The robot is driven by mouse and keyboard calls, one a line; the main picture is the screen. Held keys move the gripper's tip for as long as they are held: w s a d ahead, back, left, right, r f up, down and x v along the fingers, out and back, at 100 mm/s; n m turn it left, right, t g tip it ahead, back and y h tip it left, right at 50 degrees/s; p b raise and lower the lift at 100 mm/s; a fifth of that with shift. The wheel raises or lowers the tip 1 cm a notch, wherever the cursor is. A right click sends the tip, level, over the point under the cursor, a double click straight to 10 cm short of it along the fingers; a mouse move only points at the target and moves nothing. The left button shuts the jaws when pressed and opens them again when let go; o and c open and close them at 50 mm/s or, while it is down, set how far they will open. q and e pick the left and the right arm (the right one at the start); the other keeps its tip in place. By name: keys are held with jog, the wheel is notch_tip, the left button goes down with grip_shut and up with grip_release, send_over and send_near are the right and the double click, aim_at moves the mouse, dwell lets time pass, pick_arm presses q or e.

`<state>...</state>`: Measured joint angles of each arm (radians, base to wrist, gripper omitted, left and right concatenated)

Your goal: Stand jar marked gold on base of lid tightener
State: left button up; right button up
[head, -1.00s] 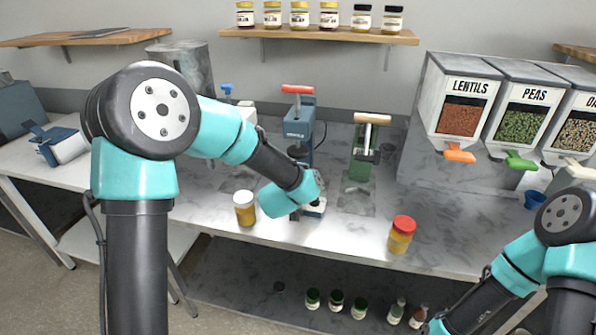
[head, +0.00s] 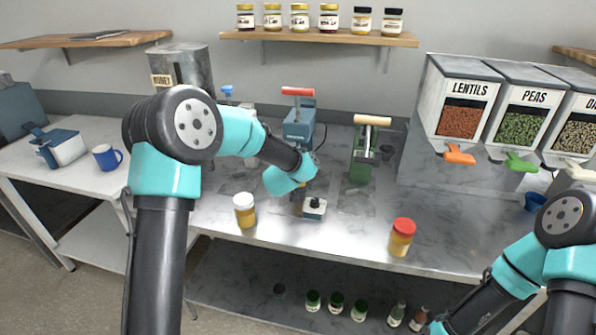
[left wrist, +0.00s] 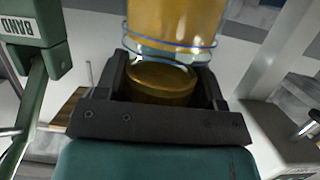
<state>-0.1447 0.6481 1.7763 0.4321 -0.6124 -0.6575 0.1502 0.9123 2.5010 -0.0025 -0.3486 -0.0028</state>
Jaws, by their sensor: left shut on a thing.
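My left gripper (left wrist: 160,90) is shut on the gold lid (left wrist: 162,82) of a jar with an amber body (left wrist: 176,22) and thin blue lines around the glass. In the head view my left gripper (head: 301,186) hangs just in front of a blue press-like device (head: 299,128) with a red handle, whose label I cannot read. The arm hides much of that device's lower part. My right gripper is out of view.
Labelled dispensers (head: 470,105) fill the right. A blue mug (head: 107,157) is at left. Several jars line the wall shelf (head: 318,36).

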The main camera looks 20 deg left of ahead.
pick_arm(q)
jog(key=shift+s+f, duration=0.1)
jog(key=shift+f, duration=1.6)
jog(key=o, duration=1.5)
jog(key=shift+f, duration=0.15)
jog(key=v, duration=1.2)
